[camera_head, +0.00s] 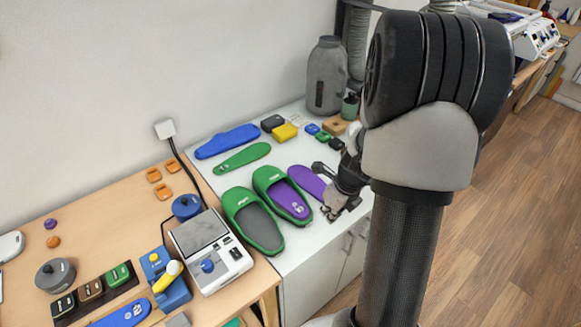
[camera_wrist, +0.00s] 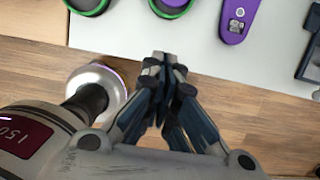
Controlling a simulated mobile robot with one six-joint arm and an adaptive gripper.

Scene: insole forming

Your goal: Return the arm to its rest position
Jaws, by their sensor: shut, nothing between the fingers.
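My gripper (camera_wrist: 165,60) is shut with nothing between its fingers. In the wrist view its fingertips point at the front edge of the white table (camera_wrist: 190,45), with the wood floor below. In the head view my gripper (camera_head: 336,212) is beside the table's right front edge, partly hidden by my arm. A purple insole (camera_head: 308,182) lies just left of it. It also shows in the wrist view (camera_wrist: 236,18), apart from the fingertips.
Two green slippers, one with a grey insole (camera_head: 256,222) and one with a purple insole (camera_head: 288,197), stand on the white table. A grey bottle (camera_head: 326,78) stands at the back. A machine (camera_head: 208,250) sits on the wooden table at left. Open floor (camera_head: 510,200) lies right.

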